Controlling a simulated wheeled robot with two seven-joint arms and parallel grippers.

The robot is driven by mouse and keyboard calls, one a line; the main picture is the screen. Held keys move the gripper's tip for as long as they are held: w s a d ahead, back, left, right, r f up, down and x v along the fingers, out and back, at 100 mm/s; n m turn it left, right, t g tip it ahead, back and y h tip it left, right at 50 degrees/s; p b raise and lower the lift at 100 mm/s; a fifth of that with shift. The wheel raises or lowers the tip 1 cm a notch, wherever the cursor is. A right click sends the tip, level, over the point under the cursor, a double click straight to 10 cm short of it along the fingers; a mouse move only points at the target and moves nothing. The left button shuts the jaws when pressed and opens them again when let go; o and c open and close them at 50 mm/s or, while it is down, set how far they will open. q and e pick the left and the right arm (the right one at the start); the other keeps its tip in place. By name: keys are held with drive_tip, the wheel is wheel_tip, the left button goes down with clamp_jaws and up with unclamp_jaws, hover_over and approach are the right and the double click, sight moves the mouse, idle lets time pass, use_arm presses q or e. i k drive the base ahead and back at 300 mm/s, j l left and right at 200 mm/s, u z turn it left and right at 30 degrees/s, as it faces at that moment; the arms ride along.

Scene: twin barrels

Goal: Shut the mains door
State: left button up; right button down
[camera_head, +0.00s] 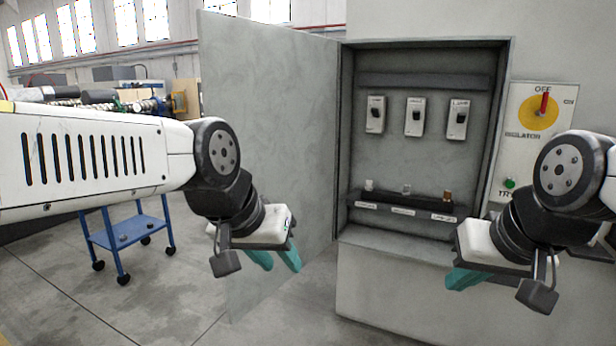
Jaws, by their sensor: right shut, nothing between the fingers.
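The mains door (275,110) is a grey metal panel standing wide open, hinged at the left edge of the grey cabinet (418,58). My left gripper (276,262) is in front of the lower part of the door; its two teal fingers look spread apart, with nothing between them. I cannot tell whether it touches the door. My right gripper (464,280) is in front of the cabinet's lower front, below the opening and to the right. Its teal fingers are shut and empty.
Inside the cabinet are three switches (414,117) and a dark rack (400,208) with small fuses. An isolator panel (530,130) with a red handle (544,103) is at the right. A blue trolley (128,233) stands behind my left arm. Grey floor (170,300) lies open at lower left.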

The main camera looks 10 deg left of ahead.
sight(275, 86)
drive_tip(key=z, duration=0.45)
drive_tip(key=k+j+z, duration=0.1)
drive_tip(key=z, duration=0.4)
drive_tip(key=k+z, duration=0.1)
drive_tip(key=z, duration=0.35)
drive_tip(key=k+j, duration=0.1)
drive_tip(key=j, duration=0.4)
drive_tip(key=k+j, duration=0.1)
drive_tip(key=j, duration=0.45)
drive_tip(key=k+j, duration=0.1)
drive_tip(key=j, duration=0.4)
drive_tip(key=k+j, duration=0.1)
drive_tip(key=j, duration=0.4)
drive_tip(key=k+j, duration=0.1)
drive_tip(key=j, duration=0.4)
drive_tip(key=k+j, duration=0.15)
drive_tip(key=j, duration=0.4)
drive_tip(key=k+j, duration=0.1)
drive_tip(key=j, duration=0.4)
drive_tip(key=k+j, duration=0.1)
drive_tip(key=j, duration=0.4)
drive_tip(key=k+z, duration=0.15)
drive_tip(key=z, duration=0.25)
drive_tip(key=k+l+z, duration=0.15)
drive_tip(key=z, duration=0.25)
